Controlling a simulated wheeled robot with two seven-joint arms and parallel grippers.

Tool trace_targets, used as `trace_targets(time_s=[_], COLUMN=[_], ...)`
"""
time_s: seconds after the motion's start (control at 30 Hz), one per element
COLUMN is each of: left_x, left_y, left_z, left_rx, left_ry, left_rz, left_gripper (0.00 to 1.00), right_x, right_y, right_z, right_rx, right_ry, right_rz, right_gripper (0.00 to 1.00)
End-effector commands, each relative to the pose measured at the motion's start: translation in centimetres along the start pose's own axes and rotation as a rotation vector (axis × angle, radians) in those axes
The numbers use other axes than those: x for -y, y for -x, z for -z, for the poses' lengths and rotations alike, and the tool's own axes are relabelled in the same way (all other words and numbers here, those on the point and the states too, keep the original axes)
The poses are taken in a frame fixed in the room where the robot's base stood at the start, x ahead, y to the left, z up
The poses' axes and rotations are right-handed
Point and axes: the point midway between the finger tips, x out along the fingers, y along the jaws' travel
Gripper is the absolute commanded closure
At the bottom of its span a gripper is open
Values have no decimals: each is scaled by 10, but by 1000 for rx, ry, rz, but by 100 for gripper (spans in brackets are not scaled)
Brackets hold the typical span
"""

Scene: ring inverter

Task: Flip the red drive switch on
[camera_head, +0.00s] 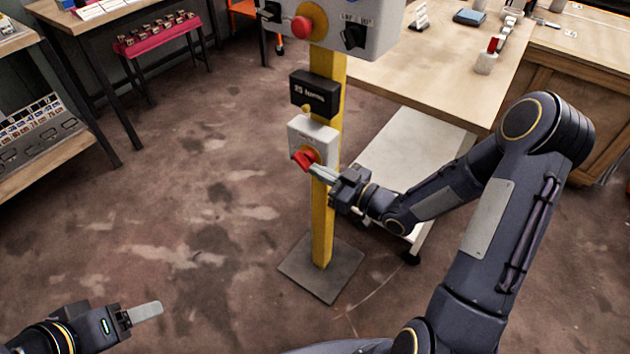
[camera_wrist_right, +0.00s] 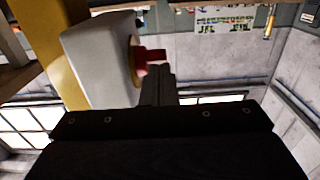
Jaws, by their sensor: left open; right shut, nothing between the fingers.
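The red drive switch (camera_head: 304,159) is on the front of a small light grey box (camera_head: 314,137) on a yellow post. In the right wrist view the red switch (camera_wrist_right: 152,56) sticks out from a yellow ring on the grey box (camera_wrist_right: 95,55). My right gripper (camera_head: 314,170) is shut and empty, its fingertips right beside the red switch on its lower right. In the right wrist view the fingers (camera_wrist_right: 159,86) overlap the switch's lower edge; I cannot tell whether they touch it. My left gripper (camera_head: 146,312) is at the lower left, far from the post.
The yellow post (camera_head: 321,225) stands on a dark floor plate (camera_head: 320,268). Higher on it are a black box (camera_head: 315,93) and a larger grey panel with a red button (camera_head: 301,27). A white cart (camera_head: 415,150) and wooden workbench (camera_head: 440,75) stand to the right.

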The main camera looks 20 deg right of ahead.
Motion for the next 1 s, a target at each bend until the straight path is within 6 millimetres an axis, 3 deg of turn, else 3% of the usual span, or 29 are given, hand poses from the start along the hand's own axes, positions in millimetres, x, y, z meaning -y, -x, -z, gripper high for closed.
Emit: trace_targets(time_s=[0.03, 0.1, 0.43, 0.7, 1.0], left_x=[12, 20, 51, 63, 60], left_y=[-27, -44, -112, -138, -132], left_z=[-14, -22, -56, -69, -66], left_rx=[0, 0, 0, 0, -1], left_ry=[0, 0, 0, 0, 0], left_rz=[0, 0, 0, 0, 0], left_gripper=[36, 36, 36, 36, 36], right_x=[0, 0, 0, 0, 0], right_y=[0, 0, -5, -10, -11], right_z=[-20, -24, -34, -35, -29], right_rx=[-47, -113, -424, -436, -434], right_ry=[1, 1, -2, 2, 0], right_rz=[-1, 0, 1, 1, 1], right_gripper=[100, 100, 100, 100, 100])
